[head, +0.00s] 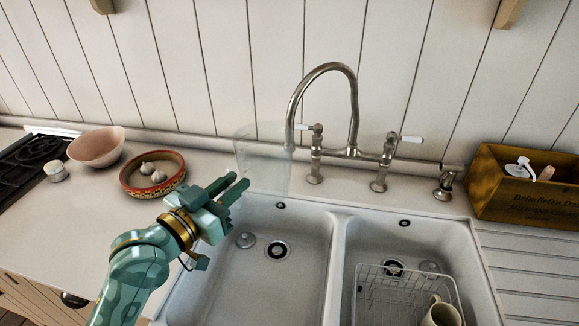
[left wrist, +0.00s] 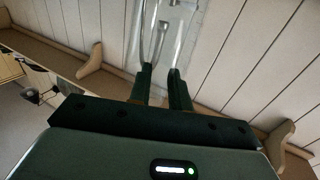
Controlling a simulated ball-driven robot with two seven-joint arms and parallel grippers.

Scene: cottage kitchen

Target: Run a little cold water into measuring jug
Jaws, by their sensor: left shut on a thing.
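The clear measuring jug (head: 258,165) is held in the air over the back of the left sink basin. It is very faint, so its water level cannot be told. My left gripper (head: 240,187) is shut on its left side; its fingers and the jug's clear wall (left wrist: 183,30) also show in the left wrist view. The metal tap (head: 324,68) arches over the left basin, and its spout tip is at the jug's upper right edge. I cannot tell whether the tip is inside the rim. Two white-handled levers (head: 309,127) and (head: 411,139) flank the spout. No running water is visible. My right gripper is not in view.
The left basin (head: 300,262) holds a drain and a loose round plug. A wire rack (head: 405,292) with a mug (head: 440,312) stands in the right basin. A pink bowl (head: 97,147) and a patterned bowl (head: 152,175) of garlic sit left. A wooden box (head: 530,185) stands right.

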